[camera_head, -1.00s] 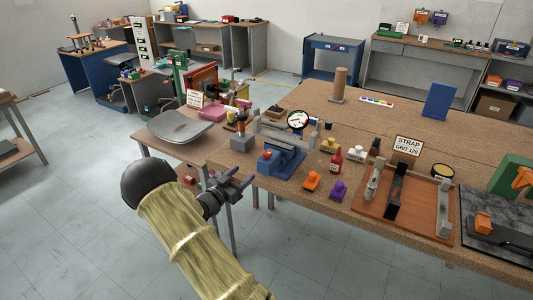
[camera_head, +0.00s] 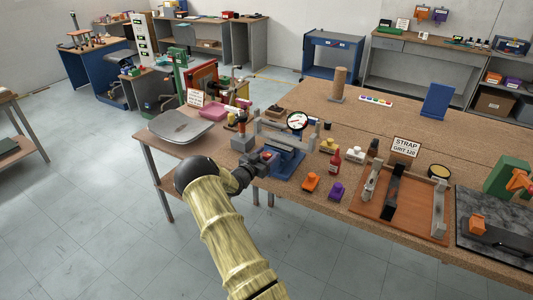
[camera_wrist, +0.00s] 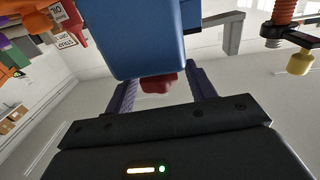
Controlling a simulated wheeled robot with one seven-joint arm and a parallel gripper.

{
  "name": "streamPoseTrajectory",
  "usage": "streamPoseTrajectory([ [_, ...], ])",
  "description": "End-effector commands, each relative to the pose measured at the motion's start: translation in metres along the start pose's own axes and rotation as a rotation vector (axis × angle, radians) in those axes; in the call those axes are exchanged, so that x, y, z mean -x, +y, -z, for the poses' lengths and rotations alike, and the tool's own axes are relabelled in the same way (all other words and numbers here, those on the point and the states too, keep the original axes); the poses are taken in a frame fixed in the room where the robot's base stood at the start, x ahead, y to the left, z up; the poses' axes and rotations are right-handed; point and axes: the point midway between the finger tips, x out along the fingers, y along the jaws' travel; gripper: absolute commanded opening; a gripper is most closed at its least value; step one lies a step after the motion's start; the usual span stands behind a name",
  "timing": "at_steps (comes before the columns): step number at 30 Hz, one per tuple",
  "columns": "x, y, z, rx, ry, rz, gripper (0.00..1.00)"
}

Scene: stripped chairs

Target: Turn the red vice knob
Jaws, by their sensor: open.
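The blue vice (camera_head: 288,162) stands at the front left edge of the large wooden bench. In the wrist view its blue body (camera_wrist: 148,40) fills the top middle. The red vice knob (camera_wrist: 158,84) sticks out below that body, between the two purple fingers of my gripper. My gripper (camera_head: 262,164) is open at the front of the vice, with a finger on each side of the knob. Gaps show between knob and fingers in the wrist view. In the head view my gripper mostly hides the knob.
Floor in front is clear.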

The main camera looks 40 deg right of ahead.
Motion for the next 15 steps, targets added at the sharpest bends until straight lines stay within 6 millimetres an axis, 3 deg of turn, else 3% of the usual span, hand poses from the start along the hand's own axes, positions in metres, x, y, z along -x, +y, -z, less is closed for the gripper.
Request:
streamPoseTrajectory([
  [9, -0.0041, 0.0003, -0.0006, 0.0, -0.001, 0.0, 0.55],
  [15, -0.0037, 0.0001, -0.0004, 0.0, 0.0, 0.0, 0.18],
])
